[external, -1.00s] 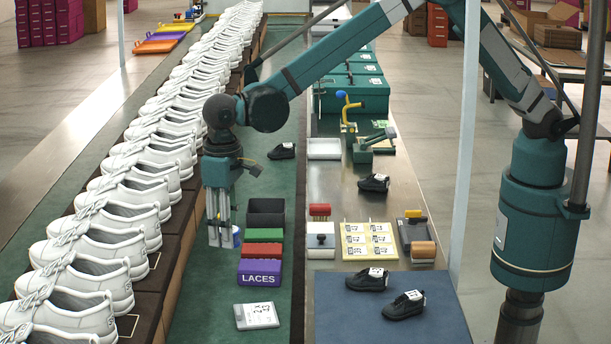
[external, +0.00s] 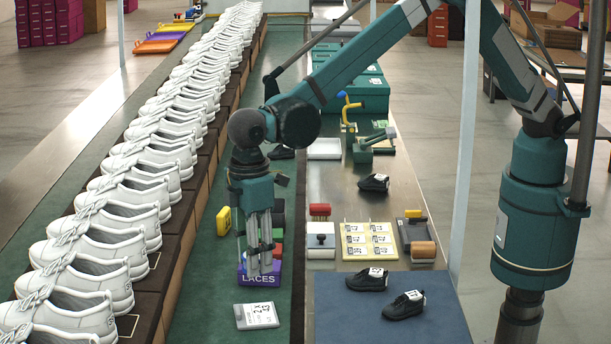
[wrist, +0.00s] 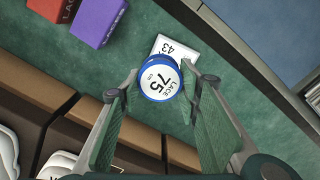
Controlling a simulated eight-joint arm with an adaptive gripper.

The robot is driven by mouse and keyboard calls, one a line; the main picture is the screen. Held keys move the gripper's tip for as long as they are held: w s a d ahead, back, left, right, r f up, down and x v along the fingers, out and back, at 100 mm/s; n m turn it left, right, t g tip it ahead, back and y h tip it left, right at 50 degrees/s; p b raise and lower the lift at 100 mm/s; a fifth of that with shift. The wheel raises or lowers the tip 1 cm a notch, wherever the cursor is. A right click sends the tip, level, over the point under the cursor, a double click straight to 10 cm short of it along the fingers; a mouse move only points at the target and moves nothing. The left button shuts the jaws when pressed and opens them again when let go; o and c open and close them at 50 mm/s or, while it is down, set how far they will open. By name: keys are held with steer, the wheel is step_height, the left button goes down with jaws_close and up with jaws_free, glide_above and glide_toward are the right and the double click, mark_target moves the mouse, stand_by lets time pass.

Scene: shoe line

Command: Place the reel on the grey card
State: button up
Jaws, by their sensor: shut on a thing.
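The reel (wrist: 160,80) has a blue rim and a white face marked "LACE 75". In the wrist view it sits between the two fingers of my gripper (wrist: 161,78), which is shut on it. In the external view my gripper (external: 262,268) hangs in front of the purple LACES box, and I cannot make out the reel there. The grey card (external: 257,316) lies flat on the green mat, nearer the camera than the gripper. In the wrist view the card (wrist: 177,48) shows just beyond the reel, which covers part of it.
The purple LACES box (external: 257,281) stands on the mat beside the gripper. A yellow object (external: 223,220) stands behind it. White shoes (external: 85,248) line the left. Black shoes (external: 404,306) sit on a blue mat (external: 345,325) at right. Green mat around the card is clear.

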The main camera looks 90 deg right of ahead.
steer(key=b, duration=0.1)
glide_above(254, 307)
steer(key=shift+a+f, duration=0.1)
steer(key=shift+f, duration=3.05)
steer(key=shift+f+b, duration=0.35)
steer(key=shift+f, duration=1.5)
steer(key=shift+f, duration=0.1)
steer(key=o, duration=0.8)
steer(key=shift+o, duration=0.4)
step_height(254, 307, up, 12)
steer(key=shift+r+p, duration=0.1)
steer(key=shift+p, duration=0.75)
